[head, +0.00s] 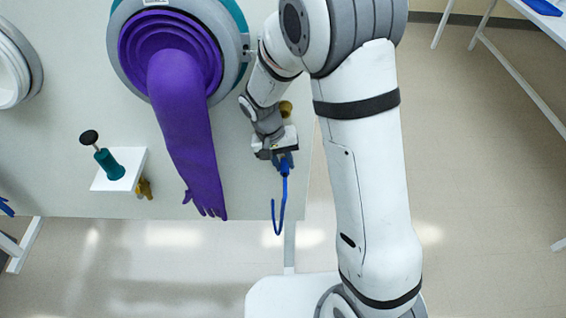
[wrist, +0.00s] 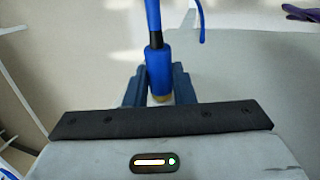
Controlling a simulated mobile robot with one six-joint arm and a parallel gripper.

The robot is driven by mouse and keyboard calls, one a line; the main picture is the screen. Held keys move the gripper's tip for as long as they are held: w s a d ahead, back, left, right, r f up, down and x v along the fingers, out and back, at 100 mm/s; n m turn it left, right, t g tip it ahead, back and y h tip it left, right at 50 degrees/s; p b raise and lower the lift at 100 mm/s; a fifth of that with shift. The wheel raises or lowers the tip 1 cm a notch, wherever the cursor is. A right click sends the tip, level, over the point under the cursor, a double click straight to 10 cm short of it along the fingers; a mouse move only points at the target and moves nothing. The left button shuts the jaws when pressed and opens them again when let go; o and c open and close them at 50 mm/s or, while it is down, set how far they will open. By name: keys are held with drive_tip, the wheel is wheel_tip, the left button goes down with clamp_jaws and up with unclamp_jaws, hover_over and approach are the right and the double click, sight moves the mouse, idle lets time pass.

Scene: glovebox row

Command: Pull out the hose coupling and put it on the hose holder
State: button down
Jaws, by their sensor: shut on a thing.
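The hose coupling is a blue sleeve (wrist: 158,70) with a brass-coloured end, and a blue hose (head: 277,215) hangs from it in the head view. My gripper (head: 285,160) is shut on the coupling near the panel's lower right edge. In the wrist view the coupling stands between the two dark fingers of my gripper (wrist: 158,88). A brass-coloured fitting (head: 286,107) shows just above my gripper; whether the coupling touches it cannot be told. No part is clearly recognisable as the hose holder.
A purple glove (head: 185,125) hangs from a round port (head: 170,45) left of my gripper. A white bracket (head: 130,170) carries a teal part with a black knob (head: 89,138); a brass piece (head: 145,188) sits beside it. Open floor lies right of the panel.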

sight(285, 173)
drive_tip(key=shift+w, duration=0.2)
drive_tip(key=c, duration=1.1)
unclamp_jaws()
drive_tip(key=shift+c, duration=0.2)
drive_tip(key=shift+s, duration=0.1)
drive_tip(key=s, duration=0.2)
drive_tip(key=shift+s+a+r, duration=0.1)
drive_tip(key=shift+s+r, duration=0.15)
drive_tip(key=shift+s, duration=0.15)
drive_tip(key=shift+s+r+p, duration=0.25)
drive_tip(key=shift+r+p, duration=0.05)
drive_tip(key=shift+p, duration=0.65)
drive_tip(key=shift+s+a, duration=0.15)
drive_tip(key=shift+s, duration=2.6)
